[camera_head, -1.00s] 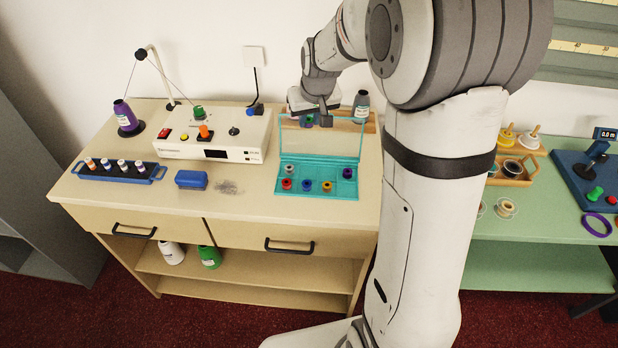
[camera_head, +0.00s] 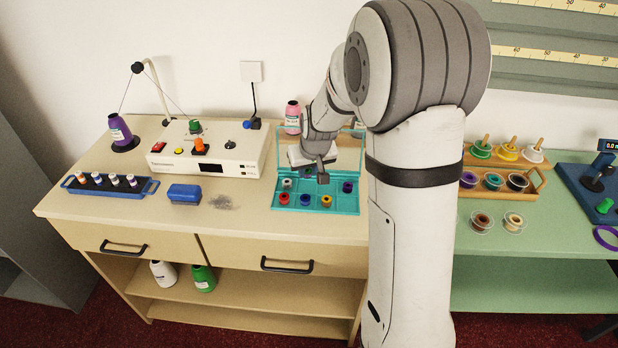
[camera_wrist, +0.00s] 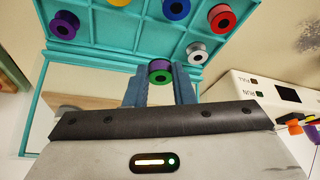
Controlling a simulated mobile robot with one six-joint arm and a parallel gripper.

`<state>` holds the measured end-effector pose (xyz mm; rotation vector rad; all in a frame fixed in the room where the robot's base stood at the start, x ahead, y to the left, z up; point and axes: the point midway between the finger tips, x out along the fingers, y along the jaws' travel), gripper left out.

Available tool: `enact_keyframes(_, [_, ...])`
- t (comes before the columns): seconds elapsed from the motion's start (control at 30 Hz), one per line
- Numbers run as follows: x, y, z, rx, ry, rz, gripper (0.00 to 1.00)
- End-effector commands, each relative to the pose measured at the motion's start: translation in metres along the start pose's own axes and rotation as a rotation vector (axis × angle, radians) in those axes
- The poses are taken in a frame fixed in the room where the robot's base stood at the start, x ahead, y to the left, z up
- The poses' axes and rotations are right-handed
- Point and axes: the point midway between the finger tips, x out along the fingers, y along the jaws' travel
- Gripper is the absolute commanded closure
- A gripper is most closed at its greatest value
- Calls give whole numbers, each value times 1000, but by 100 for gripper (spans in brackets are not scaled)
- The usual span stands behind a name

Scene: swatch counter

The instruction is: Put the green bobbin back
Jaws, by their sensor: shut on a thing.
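In the head view my gripper (camera_head: 322,176) is over the back part of the open teal bobbin case (camera_head: 300,210). The case holds a grey bobbin (camera_head: 287,184), a red bobbin (camera_head: 284,198), a blue bobbin (camera_head: 305,199), a yellow bobbin (camera_head: 326,200) and a purple bobbin (camera_head: 347,187). I cannot tell whether the held bobbin touches the case floor.
The clear lid (camera_head: 350,152) stands raised behind the case, close to my arm. The white winder (camera_head: 209,153) stands left of the case, with a pink bottle (camera_head: 292,117) behind. A blue block (camera_head: 184,193) lies in front of the winder. The counter's front edge is clear.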

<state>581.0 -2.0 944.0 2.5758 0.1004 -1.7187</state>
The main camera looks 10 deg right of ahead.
Motion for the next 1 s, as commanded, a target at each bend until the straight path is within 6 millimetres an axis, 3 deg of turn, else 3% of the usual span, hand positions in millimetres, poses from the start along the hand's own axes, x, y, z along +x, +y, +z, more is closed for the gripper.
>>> enact_keyframes(0.2, [27,0,12,0,-3,0,100])
enact_keyframes(0.97, [38,0,16,1,-1,0,100])
enact_keyframes(1.0, [38,0,16,1,-1,0,76])
